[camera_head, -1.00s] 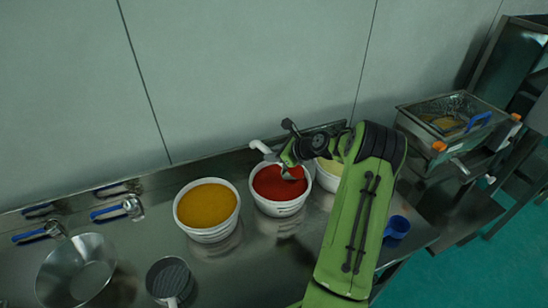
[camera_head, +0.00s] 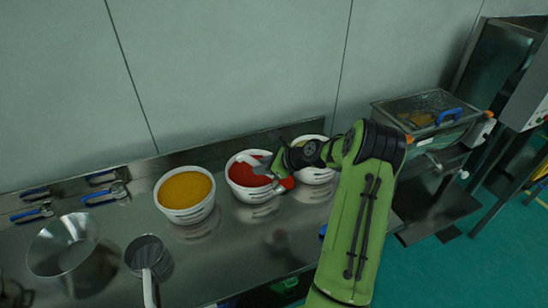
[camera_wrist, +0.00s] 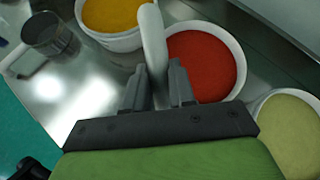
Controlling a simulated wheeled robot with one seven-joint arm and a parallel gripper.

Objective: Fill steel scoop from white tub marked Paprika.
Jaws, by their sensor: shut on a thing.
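The white tub of red powder (camera_head: 252,194) stands in the middle of the steel table; its writing is too small to read. The tub also shows in the wrist view (camera_wrist: 238,80), its powder surface broadly level. My gripper (camera_head: 276,163) is above the tub's right side. It is shut on the scoop's pale handle (camera_wrist: 152,40), which points up and left over the tub. The scoop's bowl is mostly hidden by my gripper. A red patch at the tub's right edge, just below my gripper, looks like powder in the bowl, but I cannot be sure.
A tub of orange-yellow powder (camera_head: 185,192) stands left, a tub of pale yellow powder (camera_head: 315,175) right, both close. The sieve machine (camera_head: 432,118) stands right. The wall runs behind.

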